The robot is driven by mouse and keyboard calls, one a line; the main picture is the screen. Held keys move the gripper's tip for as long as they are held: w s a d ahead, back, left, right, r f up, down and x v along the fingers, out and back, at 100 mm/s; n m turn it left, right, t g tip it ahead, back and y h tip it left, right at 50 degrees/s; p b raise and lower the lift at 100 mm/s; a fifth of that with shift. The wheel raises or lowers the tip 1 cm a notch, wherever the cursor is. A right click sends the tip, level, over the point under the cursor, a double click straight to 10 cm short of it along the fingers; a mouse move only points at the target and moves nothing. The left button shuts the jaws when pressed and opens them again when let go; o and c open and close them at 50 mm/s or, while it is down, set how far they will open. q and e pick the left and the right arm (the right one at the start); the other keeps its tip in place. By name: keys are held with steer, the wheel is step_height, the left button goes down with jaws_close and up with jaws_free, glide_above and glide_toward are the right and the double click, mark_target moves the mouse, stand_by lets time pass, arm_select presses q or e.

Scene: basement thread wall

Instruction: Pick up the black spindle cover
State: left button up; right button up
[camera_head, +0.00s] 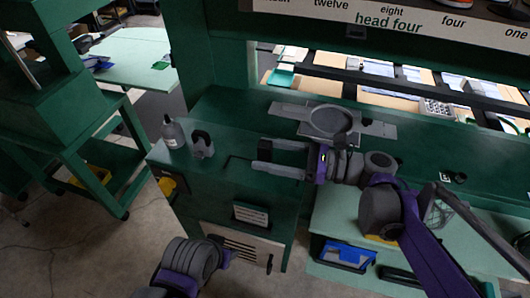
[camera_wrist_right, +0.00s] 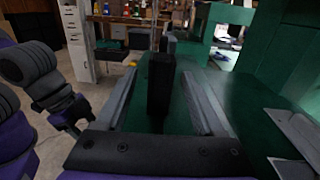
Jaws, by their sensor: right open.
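The black spindle cover (camera_head: 203,146) stands upright on the green bench top, near its left end. My right gripper (camera_head: 256,159) is open and empty to the right of it, with its fingers pointing at it. In the right wrist view the cover (camera_wrist_right: 160,84) stands upright ahead, lined up between the two open fingers. My left arm shows at the bottom of the head view, but its gripper is not visible.
A grey bottle (camera_head: 172,132) stands just beyond the cover to the left, close to the bench edge. A grey metal fixture with a round dish (camera_head: 332,121) lies on the bench behind my right gripper. A green shelving rack (camera_head: 75,120) stands across the floor at left.

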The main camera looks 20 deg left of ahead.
mark_target(265, 144)
steer(key=shift+a, duration=0.55)
jaws_close()
step_height(265, 144, up, 10)
steer(key=shift+r+p, duration=0.1)
steer(key=shift+p, duration=0.45)
